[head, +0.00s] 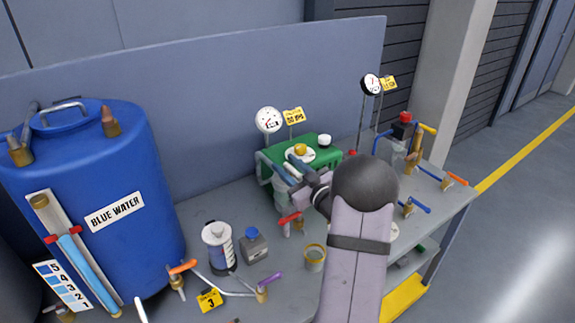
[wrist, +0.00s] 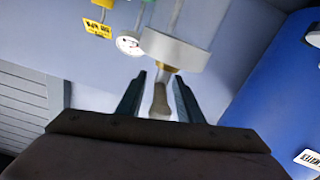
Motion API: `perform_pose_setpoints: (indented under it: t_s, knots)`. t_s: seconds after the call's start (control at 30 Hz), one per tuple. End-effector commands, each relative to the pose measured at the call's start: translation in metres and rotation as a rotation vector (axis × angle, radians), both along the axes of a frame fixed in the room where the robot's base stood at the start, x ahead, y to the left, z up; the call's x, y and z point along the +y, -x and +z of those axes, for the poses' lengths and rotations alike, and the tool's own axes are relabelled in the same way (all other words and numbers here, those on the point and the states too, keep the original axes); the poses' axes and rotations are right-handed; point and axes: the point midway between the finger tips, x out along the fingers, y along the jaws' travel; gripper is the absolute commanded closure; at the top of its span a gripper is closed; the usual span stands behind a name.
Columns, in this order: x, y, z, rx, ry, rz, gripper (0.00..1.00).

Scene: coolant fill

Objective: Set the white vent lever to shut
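A green box-like unit (head: 330,160) stands at the back of the bench. A white disc (head: 294,157) with a yellow knob (head: 300,148) is on top of it. My gripper (head: 292,166) is close to the disc. In the wrist view my gripper (wrist: 158,92) is open, with a pale stubby part (wrist: 160,103) in the gap between its fingers. The white disc (wrist: 175,50) shows beyond; contact cannot be told. I cannot tell whether the pale part is the white vent lever. A white bar (head: 140,311) shows partly at the bottom edge of the head view.
A blue drum labelled BLUE WATER (head: 105,190) stands at left. A white canister (head: 217,245), a grey bottle (head: 254,246), and red (head: 290,217), orange (head: 183,266) and purple (head: 270,280) levers are on the grey bench. Gauges stand on thin stems at the back.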

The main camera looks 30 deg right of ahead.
Motion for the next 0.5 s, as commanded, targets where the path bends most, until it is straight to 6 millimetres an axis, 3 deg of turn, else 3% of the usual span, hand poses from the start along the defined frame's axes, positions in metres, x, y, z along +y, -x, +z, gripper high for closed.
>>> perform_pose_setpoints:
  t_s: [0.1,0.27,0.5]
  knots:
    - [0.0,0.0001,-0.0002,0.0,0.0,0.0,0.67]
    - [-0.0001,0.0003,-0.0001,0.0,0.0,0.0,1.0]
    - [-0.0009,0.0005,0.0002,0.0,0.001,0.003,1.0]
